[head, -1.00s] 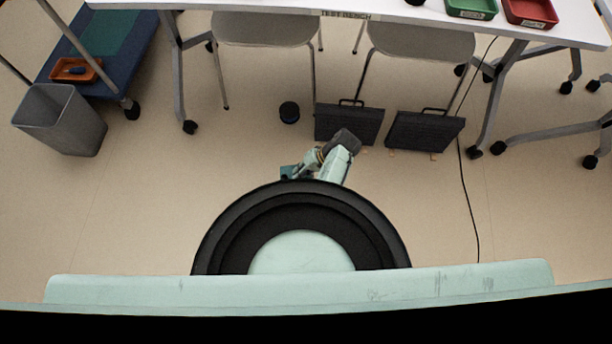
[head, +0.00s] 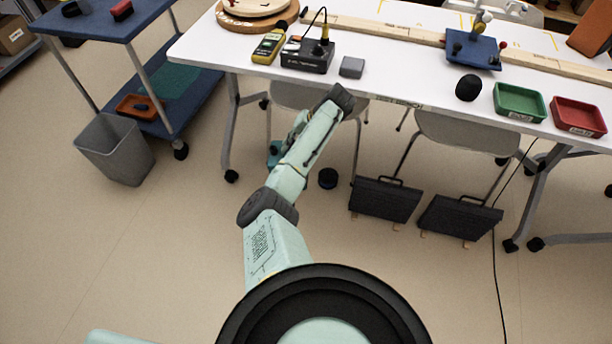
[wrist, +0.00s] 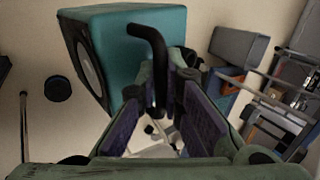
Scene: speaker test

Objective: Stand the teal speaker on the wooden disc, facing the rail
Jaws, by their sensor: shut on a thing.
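The teal speaker (wrist: 145,40) fills the upper left of the wrist view, its dark round-coned face toward the left. A black bent handle (wrist: 158,65) runs from it down between the finger pads. My gripper (wrist: 158,118) is shut on this handle. In the head view only a teal bit of the speaker (head: 274,150) shows beside my forearm, in front of the table; my arm hides the fingers there. The wooden disc (head: 232,22) lies at the table's left end, with a paler round piece on it. The wooden rail (head: 400,35) runs lengthwise across the tabletop.
On the table (head: 420,108) are a yellow meter (head: 268,47), a black box with a cable (head: 307,60), a grey block (head: 351,67), a dark round object (head: 468,87), and green (head: 520,102) and red trays (head: 577,116). Chairs and dark cases (head: 385,198) stand below.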

